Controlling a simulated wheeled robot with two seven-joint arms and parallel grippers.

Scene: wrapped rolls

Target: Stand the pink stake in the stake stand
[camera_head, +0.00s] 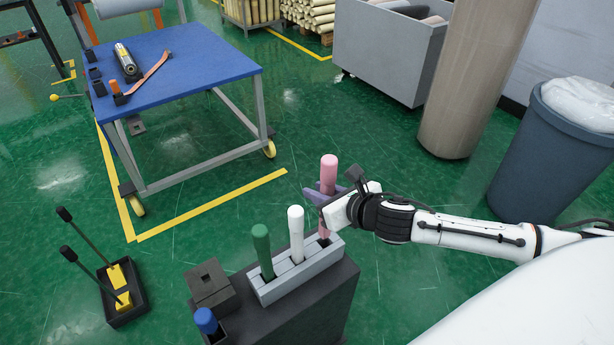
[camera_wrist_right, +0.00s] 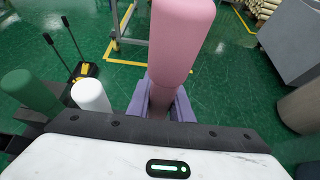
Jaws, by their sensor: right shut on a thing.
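The pink stake (camera_head: 329,170) stands upright at the right end of the grey stake stand (camera_head: 290,282). My right gripper (camera_head: 327,192) is shut on it, with the purple fingers around its shaft. The stake's lower end is at the stand's right-hand slot; I cannot tell how deep it sits. A green stake (camera_head: 261,247) and a white stake (camera_head: 296,227) stand in the other slots. The right wrist view shows the pink stake (camera_wrist_right: 177,45) large between the purple fingers (camera_wrist_right: 163,103), with the white stake (camera_wrist_right: 91,96) and green stake (camera_wrist_right: 28,90) to its left. My left gripper is out of view.
The stand is on a dark cabinet (camera_head: 335,300). A dark block (camera_head: 210,283) and a blue-topped item (camera_head: 206,321) are to its left. A blue-topped cart (camera_head: 190,65) stands behind, a dark bin (camera_head: 560,150) and a brown column (camera_head: 470,90) at right. Green floor between is open.

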